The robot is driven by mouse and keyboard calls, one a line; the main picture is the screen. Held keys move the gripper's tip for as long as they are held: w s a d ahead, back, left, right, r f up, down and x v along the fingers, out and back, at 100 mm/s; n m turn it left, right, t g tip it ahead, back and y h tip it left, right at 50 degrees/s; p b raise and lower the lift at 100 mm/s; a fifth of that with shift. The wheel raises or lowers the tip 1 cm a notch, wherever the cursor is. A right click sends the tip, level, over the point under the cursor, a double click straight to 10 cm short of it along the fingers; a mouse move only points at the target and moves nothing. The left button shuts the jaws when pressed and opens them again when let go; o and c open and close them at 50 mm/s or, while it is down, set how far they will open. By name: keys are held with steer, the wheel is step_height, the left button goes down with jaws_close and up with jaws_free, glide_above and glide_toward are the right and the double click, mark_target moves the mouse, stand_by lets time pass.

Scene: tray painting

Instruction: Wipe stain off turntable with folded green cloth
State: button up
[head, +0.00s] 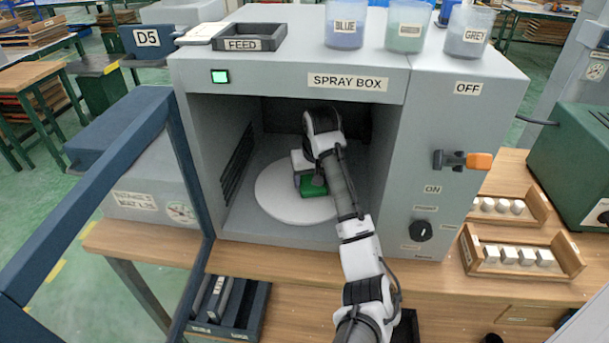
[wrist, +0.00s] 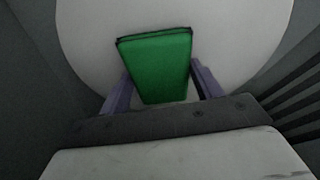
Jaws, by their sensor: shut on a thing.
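The white round turntable (head: 275,205) lies on the floor of the spray box (head: 190,150). The folded green cloth (head: 314,190) is over the turntable, right of its middle in the head view. My gripper (wrist: 165,90) is shut on the green cloth (wrist: 160,62), with one purple-grey finger on each side of it in the wrist view. I cannot tell whether the cloth presses on the turntable (wrist: 90,40) or hangs just above it. No stain shows on the visible part of the turntable; the cloth and my arm cover some of it.
The box's side walls and upper front edge surround my arm. An orange-tipped handle (head: 478,160) and a black knob (head: 421,231) are on the right panel. Labelled cups, including a blue one (head: 344,30), and a feed tray (head: 243,44) stand on top. A dark blue frame (head: 185,170) is at left.

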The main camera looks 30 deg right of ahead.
mark_target(278, 182)
steer(key=shift+s+d+f, duration=0.15)
steer(key=shift+s+d, duration=0.3)
steer(key=shift+d, duration=0.15)
steer(key=shift+s+d+p, duration=0.4)
steer(key=shift+s+d, duration=0.1)
steer(key=shift+d, duration=0.2)
steer(key=shift+s+d+p, duration=0.4)
steer(key=shift+s+d, duration=0.05)
steer(key=shift+d, duration=0.25)
steer(key=shift+r, duration=0.25)
steer(key=shift+p, duration=0.3)
steer(key=shift+w+a+r+p, duration=0.15)
steer(key=shift+w+a+p, duration=0.75)
steer(key=shift+a, duration=0.4)
steer(key=shift+w+a+f+p, duration=0.15)
steer(key=shift+w+a+p, duration=0.3)
steer(key=shift+w+a, duration=0.45)
steer(key=shift+w+a+f+p, duration=0.1)
steer(key=shift+w+a+p, duration=0.4)
steer(key=shift+a, duration=0.75)
steer(key=shift+w+a+f+p, duration=0.15)
steer(key=shift+w+a+p, duration=0.3)
steer(key=shift+w+a, duration=0.45)
steer(key=shift+w+a, duration=0.35)
steer(key=shift+a, duration=0.4)
steer(key=shift+w+a, duration=0.35)
steer(key=shift+a, duration=0.4)
steer(key=shift+r, duration=0.1)
